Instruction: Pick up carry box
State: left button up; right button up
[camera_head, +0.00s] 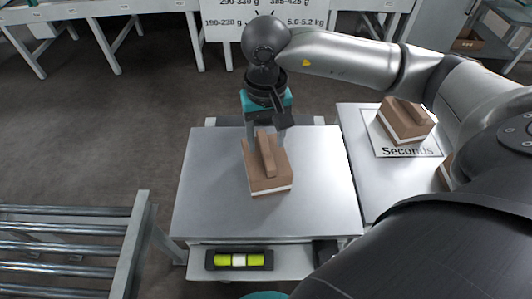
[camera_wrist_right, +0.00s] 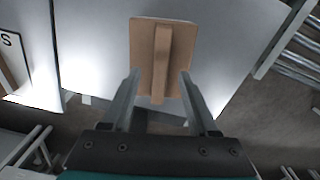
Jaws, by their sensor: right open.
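A brown carry box (camera_head: 280,184) with a raised handle bar along its top and a pale lower edge sits on the metal platform (camera_head: 210,190). My right gripper (camera_head: 265,142) is above the far part of this box, pointing down. The carry box also shows in the right wrist view (camera_wrist_right: 141,40). There the two open fingers (camera_wrist_right: 159,75) stand on either side of the handle, with gaps to it. I cannot tell how far the fingertips are above the box top. My left gripper is not in view.
A similar box (camera_head: 402,120) stands on the "Seconds" mat (camera_head: 405,151) at the right, and another is partly hidden by my arm. A roller conveyor (camera_head: 65,240) is at the left. A level-like bar (camera_head: 239,260) lies in front of the platform. A weight sign hangs behind.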

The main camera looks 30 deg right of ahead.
jog(key=shift+f, duration=0.8)
jog(key=shift+c, duration=0.3)
grip_shut()
